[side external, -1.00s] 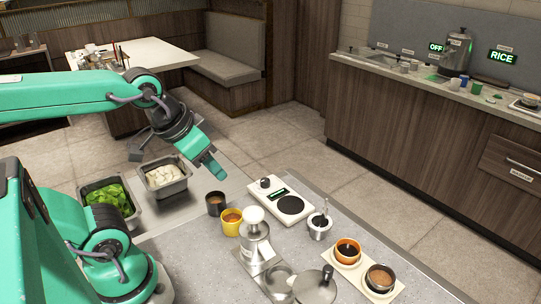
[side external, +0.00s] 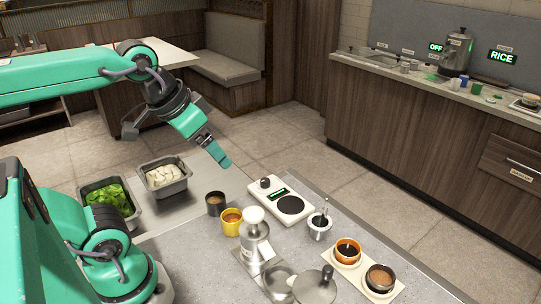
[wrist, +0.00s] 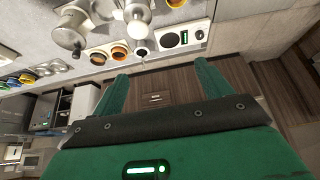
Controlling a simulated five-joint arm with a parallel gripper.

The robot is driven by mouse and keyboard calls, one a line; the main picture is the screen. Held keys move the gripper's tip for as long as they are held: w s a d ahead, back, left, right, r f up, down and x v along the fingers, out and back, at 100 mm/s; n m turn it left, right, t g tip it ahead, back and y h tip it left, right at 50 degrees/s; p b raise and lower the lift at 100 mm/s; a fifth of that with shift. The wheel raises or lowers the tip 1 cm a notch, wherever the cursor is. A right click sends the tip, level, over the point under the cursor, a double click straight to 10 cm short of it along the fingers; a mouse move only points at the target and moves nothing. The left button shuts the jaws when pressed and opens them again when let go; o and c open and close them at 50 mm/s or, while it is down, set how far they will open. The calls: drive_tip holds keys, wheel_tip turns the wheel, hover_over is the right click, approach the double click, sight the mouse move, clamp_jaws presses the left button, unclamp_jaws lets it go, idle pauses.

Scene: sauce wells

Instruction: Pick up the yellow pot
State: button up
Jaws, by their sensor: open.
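The yellow pot (side external: 231,225) stands upright on the grey counter, with brown-orange sauce inside. It is between a dark pot (side external: 215,203) and a metal dispenser with a white knob (side external: 254,240). In the wrist view, a yellow piece at the top edge looks like the yellow pot (wrist: 173,3), mostly cut off. My gripper (side external: 222,159) is in the air above and beyond the yellow pot, well apart from it. In the wrist view, my gripper (wrist: 163,85) has its two green fingers spread, with nothing between them.
A scale (side external: 291,204) and a small metal pot (side external: 319,226) are right of the yellow pot. An orange pot (side external: 347,252) and another dark pot (side external: 379,279) stand on pale boards. Bins of greens (side external: 107,199) and white food (side external: 165,176) are at left.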

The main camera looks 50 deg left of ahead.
drive_tip(key=r, duration=0.1)
drive_tip(key=n+g, duration=0.5)
drive_tip(key=g, duration=0.1)
hover_over(232, 217)
drive_tip(key=s+d, duration=0.1)
drive_tip(key=d, duration=0.1)
wheel_tip(232, 217, down, 23)
drive_tip(key=shift+d+f, duration=0.15)
idle(0.6)
drive_tip(key=shift+f, duration=2.6)
drive_tip(key=shift+c, duration=0.3)
drive_tip(key=c, duration=1.1)
